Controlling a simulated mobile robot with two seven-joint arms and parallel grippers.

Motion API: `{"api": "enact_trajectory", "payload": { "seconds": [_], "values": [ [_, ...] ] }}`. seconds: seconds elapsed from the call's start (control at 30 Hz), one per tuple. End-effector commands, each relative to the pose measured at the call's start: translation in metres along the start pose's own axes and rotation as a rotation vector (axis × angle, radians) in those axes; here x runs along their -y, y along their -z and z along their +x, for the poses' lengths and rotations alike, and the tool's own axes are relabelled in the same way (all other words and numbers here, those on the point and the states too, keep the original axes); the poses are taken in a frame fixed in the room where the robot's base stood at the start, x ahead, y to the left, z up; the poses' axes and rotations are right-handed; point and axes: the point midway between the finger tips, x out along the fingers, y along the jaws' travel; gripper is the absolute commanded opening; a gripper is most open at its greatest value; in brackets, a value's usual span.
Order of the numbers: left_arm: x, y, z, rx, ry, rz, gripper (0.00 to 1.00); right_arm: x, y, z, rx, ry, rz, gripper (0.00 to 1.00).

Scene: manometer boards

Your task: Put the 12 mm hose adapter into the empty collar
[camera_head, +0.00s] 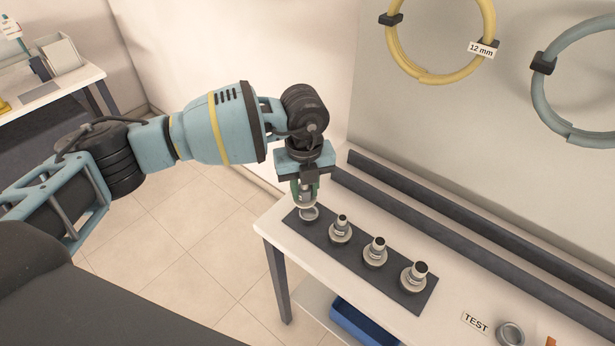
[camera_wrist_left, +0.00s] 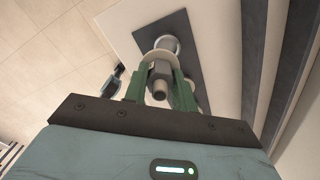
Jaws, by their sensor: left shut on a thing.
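My left gripper (camera_head: 306,193) points down over the left end of a dark mat (camera_head: 392,289), its green fingers shut on a hose adapter. In the left wrist view the gripper (camera_wrist_left: 160,92) holds this adapter (camera_wrist_left: 159,84), grey with a pale round flange. A metal ring (camera_head: 309,214) lies right below it on the mat; I cannot tell whether they touch. Three more adapters stand upright on the mat: a slim one (camera_head: 341,224), a middle one (camera_head: 377,246) and a thicker one (camera_head: 416,271). An empty collar (camera_head: 510,334) stands beside the TEST label (camera_head: 475,322). My right gripper is out of view.
A yellow hose coil (camera_head: 398,58) with a "12 mm" tag (camera_head: 481,49) and a grey-blue coil (camera_head: 545,101) hang on the wall. Dark rails (camera_head: 430,207) run along the table's back. A blue bin (camera_head: 362,322) sits below. The white table (camera_head: 447,293) is clear between mat and label.

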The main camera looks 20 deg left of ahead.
Motion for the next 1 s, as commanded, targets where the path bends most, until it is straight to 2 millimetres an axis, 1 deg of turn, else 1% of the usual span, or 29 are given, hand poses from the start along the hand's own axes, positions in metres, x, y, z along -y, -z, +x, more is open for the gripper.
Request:
{"api": "enact_trajectory", "payload": {
  "seconds": [0.03,0.2,0.3,0.4,0.53,0.77,1.0],
  "values": [
    [0.003,-0.001,-0.007,0.004,0.003,-0.095,0.02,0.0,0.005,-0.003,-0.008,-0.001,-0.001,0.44],
    [0.008,-0.004,-0.011,0.003,0.002,-0.392,0.02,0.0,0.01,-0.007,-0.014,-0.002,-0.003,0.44],
    [0.01,-0.005,-0.011,0.001,0.002,-0.513,0.02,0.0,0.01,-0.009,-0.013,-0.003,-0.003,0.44],
    [0.011,-0.006,-0.012,0.0,0.001,-0.591,0.02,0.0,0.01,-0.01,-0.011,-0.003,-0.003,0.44],
    [0.011,-0.006,-0.011,0.0,0.0,-0.632,0.02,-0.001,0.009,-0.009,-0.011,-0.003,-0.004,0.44],
    [0.011,-0.006,-0.009,-0.001,-0.001,-0.634,0.02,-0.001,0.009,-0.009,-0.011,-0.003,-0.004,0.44],
    [0.011,-0.006,0.006,-0.003,-0.004,-0.633,0.02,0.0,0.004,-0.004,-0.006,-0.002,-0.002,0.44]
  ]
}}
